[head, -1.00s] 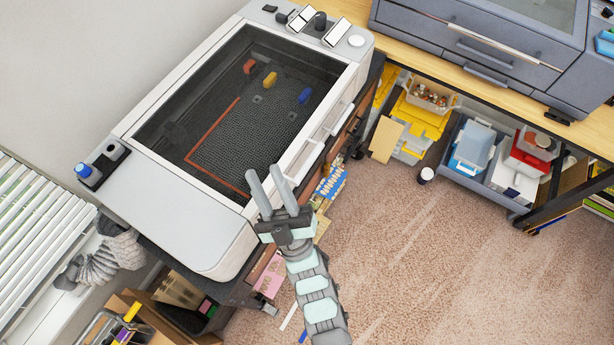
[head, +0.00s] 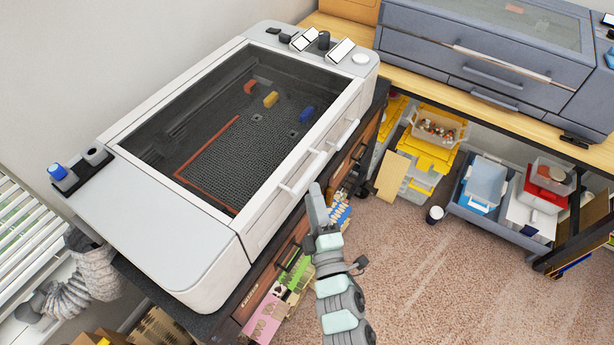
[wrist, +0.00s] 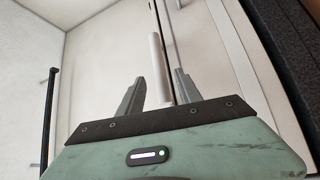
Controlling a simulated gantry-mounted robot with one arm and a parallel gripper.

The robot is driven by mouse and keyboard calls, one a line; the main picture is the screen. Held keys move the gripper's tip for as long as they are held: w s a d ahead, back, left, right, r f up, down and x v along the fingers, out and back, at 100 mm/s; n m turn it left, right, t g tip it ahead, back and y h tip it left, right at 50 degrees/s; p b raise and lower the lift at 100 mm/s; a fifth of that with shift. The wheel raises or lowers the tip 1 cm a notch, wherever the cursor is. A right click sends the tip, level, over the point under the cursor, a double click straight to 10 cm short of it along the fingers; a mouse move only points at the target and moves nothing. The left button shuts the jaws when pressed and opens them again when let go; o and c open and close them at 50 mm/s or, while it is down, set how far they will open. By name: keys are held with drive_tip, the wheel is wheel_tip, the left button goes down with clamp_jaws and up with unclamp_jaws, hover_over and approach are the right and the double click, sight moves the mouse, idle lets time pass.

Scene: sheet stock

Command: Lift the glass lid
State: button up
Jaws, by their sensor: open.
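The glass lid (head: 250,115) is a dark, see-through pane in a white frame on top of a large white machine (head: 190,255). It lies shut. White bar handles run along the machine's front side; the nearer one (head: 303,173) is just above and left of my gripper (head: 316,192). In the wrist view, my gripper (wrist: 160,78) is open, and a white bar (wrist: 157,55) shows between its two grey fingers. I cannot tell whether the fingers touch the bar. In the head view the fingers overlap and look like one.
Red, yellow and blue pieces lie under the glass on a dark mesh bed. Shelves with boards (head: 265,320) sit below the machine. A wooden bench (head: 430,70) with a blue-grey machine (head: 480,60) stands at back right.

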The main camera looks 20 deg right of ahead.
sight(307, 176)
drive_tip(key=x, duration=0.6)
drive_tip(key=shift+w, duration=0.3)
drive_tip(key=shift+c, duration=0.2)
clamp_jaws()
idle(0.9)
